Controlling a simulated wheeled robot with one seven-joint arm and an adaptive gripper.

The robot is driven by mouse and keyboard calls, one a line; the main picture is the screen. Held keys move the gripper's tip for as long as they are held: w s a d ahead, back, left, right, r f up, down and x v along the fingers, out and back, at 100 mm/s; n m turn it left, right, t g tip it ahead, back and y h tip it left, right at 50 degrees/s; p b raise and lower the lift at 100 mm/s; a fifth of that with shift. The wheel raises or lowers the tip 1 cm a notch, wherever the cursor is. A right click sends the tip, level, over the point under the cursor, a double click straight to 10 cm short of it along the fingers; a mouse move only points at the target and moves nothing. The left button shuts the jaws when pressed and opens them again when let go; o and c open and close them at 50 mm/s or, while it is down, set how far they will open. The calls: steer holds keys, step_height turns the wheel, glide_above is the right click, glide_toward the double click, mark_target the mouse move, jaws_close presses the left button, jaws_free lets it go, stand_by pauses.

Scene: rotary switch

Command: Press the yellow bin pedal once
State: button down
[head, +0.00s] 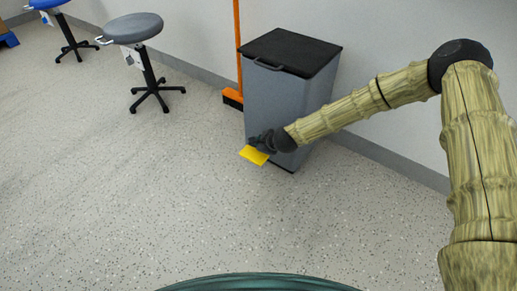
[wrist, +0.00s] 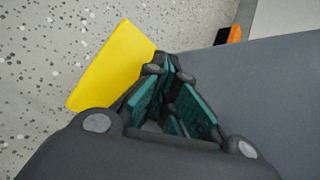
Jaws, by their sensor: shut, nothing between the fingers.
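The yellow pedal (head: 254,155) sticks out low at the front of the grey bin (head: 270,100). The bin stands against the wall with its black lid (head: 292,50) closed. My gripper (head: 262,141) is in front of the bin, just above the pedal in the head view. In the wrist view, the pedal (wrist: 115,62) lies to the left of my gripper (wrist: 168,68), and the bin's grey front (wrist: 255,95) fills the right. My gripper is shut and empty. I cannot tell whether the fingertips touch the pedal, since they hide its inner edge.
An orange broom (head: 237,55) leans on the wall just left of the bin. A grey stool (head: 135,30) and a blue stool (head: 48,4) stand at the upper left. The speckled floor (head: 130,200) in front is clear.

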steer(key=shift+s+a+f+b, duration=0.1)
steer(key=shift+s+f+b, duration=0.15)
steer(key=shift+f, duration=0.6)
steer(key=shift+s+a+f+b, duration=0.1)
steer(key=shift+f+b, duration=0.2)
steer(key=shift+f, duration=0.5)
stand_by(1.3)
steer(key=shift+r, duration=0.2)
steer(key=shift+r+p, duration=0.75)
steer(key=shift+p, duration=0.1)
steer(key=shift+w+d+r+p, duration=0.1)
steer(key=shift+w+r+p, duration=0.05)
steer(key=shift+r+p, duration=0.45)
steer(key=shift+w+d+r+p, duration=0.1)
steer(key=shift+r+p, duration=0.3)
steer(key=shift+r, duration=0.35)
steer(key=shift+r, duration=0.15)
steer(key=shift+w+r+p, duration=0.1)
steer(key=shift+r+p, duration=1.9)
steer(key=shift+r, duration=0.35)
